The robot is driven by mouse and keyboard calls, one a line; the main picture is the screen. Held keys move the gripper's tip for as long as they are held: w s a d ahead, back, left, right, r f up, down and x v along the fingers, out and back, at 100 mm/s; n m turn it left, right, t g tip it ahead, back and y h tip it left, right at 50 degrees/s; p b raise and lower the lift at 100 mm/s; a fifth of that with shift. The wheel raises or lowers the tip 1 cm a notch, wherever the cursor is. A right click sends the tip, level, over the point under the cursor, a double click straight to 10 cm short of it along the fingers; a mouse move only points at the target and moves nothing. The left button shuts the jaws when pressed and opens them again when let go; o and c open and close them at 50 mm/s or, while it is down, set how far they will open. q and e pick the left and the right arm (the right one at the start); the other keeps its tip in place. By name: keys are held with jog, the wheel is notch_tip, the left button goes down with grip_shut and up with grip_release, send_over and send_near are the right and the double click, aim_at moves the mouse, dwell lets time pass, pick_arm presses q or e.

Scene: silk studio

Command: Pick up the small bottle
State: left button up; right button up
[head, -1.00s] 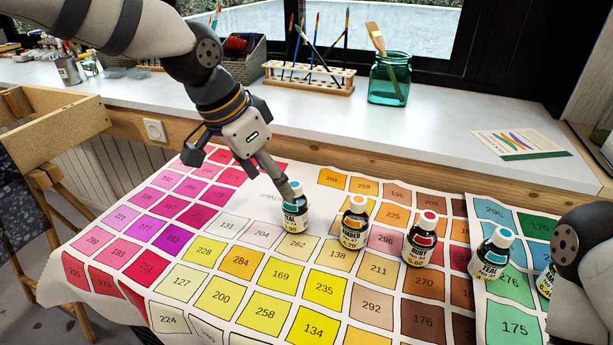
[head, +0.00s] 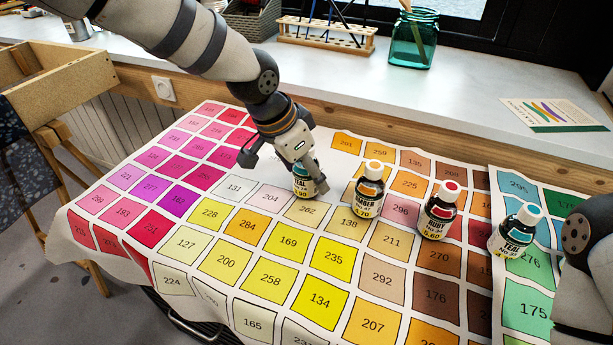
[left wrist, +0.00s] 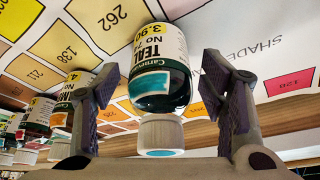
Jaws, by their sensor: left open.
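A small dark bottle with a white cap and a teal label (head: 304,184) stands on the colour chart at the left end of a row of bottles. My left gripper (head: 285,172) is open over its top, and the hand hides its cap in the head view. In the left wrist view the teal bottle (left wrist: 160,75) lies between the two spread fingers of the left gripper (left wrist: 160,88), with clear gaps showing on both sides. Its label reads 3.90. My right arm shows at the right edge of the head view, but its gripper is out of sight.
To the right stand an amber bottle (head: 369,190), a ruby bottle (head: 440,212) and another teal bottle (head: 515,231). The numbered colour chart (head: 262,172) covers the table. Behind it, the sill holds a brush rack (head: 325,35) and a green glass jar (head: 414,40).

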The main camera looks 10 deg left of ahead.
pick_arm(q)
jog(key=c, duration=1.3)
jog(key=shift+r, duration=0.15)
